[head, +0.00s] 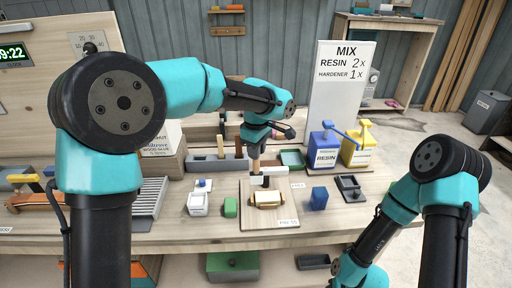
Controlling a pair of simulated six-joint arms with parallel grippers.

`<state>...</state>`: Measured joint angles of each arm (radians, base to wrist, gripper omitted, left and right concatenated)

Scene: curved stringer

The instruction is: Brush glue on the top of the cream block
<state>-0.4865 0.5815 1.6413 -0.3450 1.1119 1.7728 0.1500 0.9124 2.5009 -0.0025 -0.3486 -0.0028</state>
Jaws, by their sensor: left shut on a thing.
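The cream block (267,198) lies on a pale wooden board (285,215) in the middle of the bench. My left gripper (257,148) is above and behind it, shut on a tool with a wooden handle (256,166), apparently the brush, pointing down. A white bar (274,178) with a dark part under it is between this handle and the block, so the brush's tip is hard to make out. Whether it touches the block and whether glue is on the block cannot be told. My right arm bends down at the right; its gripper is not visible.
A blue block (319,198) and a dark tray (350,188) are right of the board. A green block (231,207) and a white container (198,204) are left. Blue resin (325,152) and yellow (357,150) containers stand behind, by the mixing sign (339,95).

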